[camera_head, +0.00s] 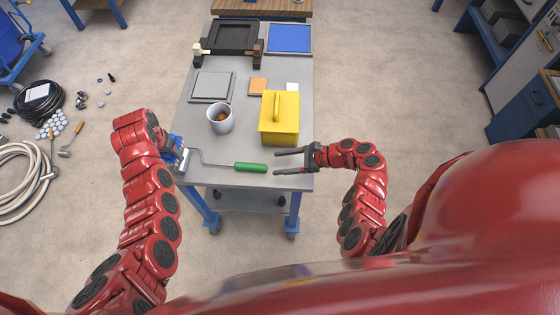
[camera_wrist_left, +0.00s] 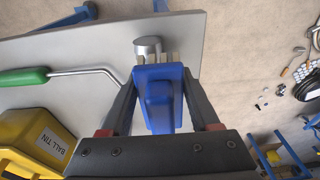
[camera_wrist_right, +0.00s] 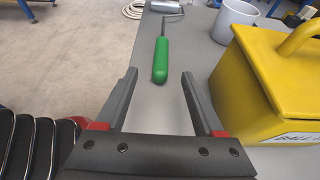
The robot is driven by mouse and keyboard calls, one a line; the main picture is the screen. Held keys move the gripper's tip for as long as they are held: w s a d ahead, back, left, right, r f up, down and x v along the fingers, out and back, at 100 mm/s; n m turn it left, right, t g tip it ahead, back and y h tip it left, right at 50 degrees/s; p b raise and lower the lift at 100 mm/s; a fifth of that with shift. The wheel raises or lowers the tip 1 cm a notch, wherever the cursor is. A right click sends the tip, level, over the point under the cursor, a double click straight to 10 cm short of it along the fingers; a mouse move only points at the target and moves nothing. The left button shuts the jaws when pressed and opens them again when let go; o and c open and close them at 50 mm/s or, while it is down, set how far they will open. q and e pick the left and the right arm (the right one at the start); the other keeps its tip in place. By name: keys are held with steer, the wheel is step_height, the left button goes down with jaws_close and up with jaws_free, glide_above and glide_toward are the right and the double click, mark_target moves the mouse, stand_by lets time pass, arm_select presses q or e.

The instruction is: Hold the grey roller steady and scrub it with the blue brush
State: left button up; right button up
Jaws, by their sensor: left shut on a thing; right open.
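The grey roller (camera_head: 183,161) lies at the near left edge of the grey table. Its bent wire runs right to a green handle (camera_head: 250,167). My left gripper (camera_head: 174,151) is shut on the blue brush (camera_wrist_left: 158,98). In the left wrist view, the pale bristles point at the roller (camera_wrist_left: 148,47) and overlap its lower edge; whether they touch it I cannot tell. My right gripper (camera_head: 276,162) is open and empty. In the right wrist view, the green handle (camera_wrist_right: 160,60) lies between and just beyond its fingertips.
A yellow ball tin box (camera_head: 279,118) stands close beyond my right gripper. A grey cup (camera_head: 220,119) stands left of it. A grey square plate (camera_head: 212,86), small orange (camera_head: 258,86) and white tiles, a dark frame (camera_head: 232,38) and a blue panel (camera_head: 289,38) lie farther back.

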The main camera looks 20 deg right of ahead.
mark_target(252, 165)
steer(key=shift+d, duration=0.2)
steer(key=x, duration=1.1)
steer(key=shift+w+a+f, duration=0.15)
steer(key=shift+a+f, duration=0.05)
steer(key=shift+a, duration=0.05)
jaws_close()
stand_by(1.0)
